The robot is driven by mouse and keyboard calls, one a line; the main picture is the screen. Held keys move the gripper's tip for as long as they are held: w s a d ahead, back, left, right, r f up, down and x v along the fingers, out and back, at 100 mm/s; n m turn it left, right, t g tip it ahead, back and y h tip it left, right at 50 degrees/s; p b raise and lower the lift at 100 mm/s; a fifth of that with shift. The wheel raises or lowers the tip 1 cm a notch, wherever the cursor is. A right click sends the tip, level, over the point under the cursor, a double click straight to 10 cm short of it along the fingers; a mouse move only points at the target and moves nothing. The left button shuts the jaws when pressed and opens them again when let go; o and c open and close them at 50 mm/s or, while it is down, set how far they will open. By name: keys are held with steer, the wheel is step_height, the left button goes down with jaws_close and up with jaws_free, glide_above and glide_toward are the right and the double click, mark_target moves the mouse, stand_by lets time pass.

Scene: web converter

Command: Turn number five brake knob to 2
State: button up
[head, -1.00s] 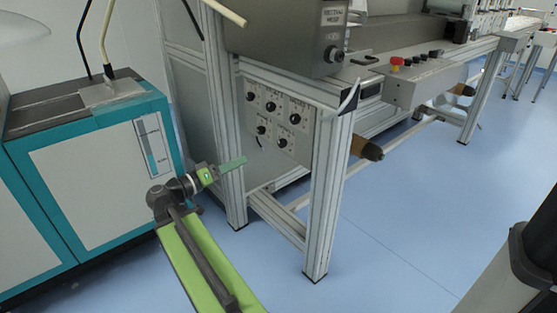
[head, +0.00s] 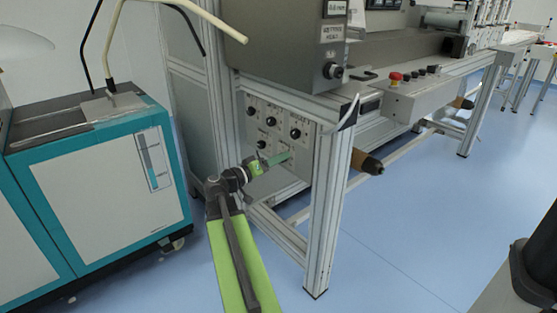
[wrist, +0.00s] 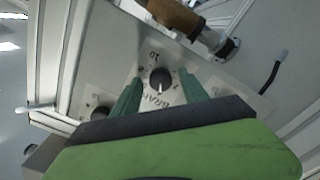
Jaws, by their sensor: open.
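In the wrist view a black round brake knob (wrist: 160,77) sits on a pale dial plate with partly legible markings. A light pointer mark on it points toward the bottom of the picture. My gripper (wrist: 160,84) is open, with one green finger on each side of the knob. I cannot tell whether the fingers touch it. In the head view my gripper (head: 288,157) reaches the lower right of the grey knob panel (head: 309,145) and hides the knob there. Other knobs show at upper right (head: 295,133) and lower left (head: 262,144).
An aluminium post (head: 328,210) stands just right of the panel. A teal and white cabinet (head: 105,190) stands left of my arm. Blue floor (head: 420,220) is clear at right.

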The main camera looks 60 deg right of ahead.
steer(key=shift+d, duration=0.1)
jaws_close()
steer(key=shift+s, duration=0.1)
stand_by(0.4)
steer(key=shift+n, duration=0.3)
steer(key=n, duration=1)
steer(key=shift+f, duration=0.1)
stand_by(0.5)
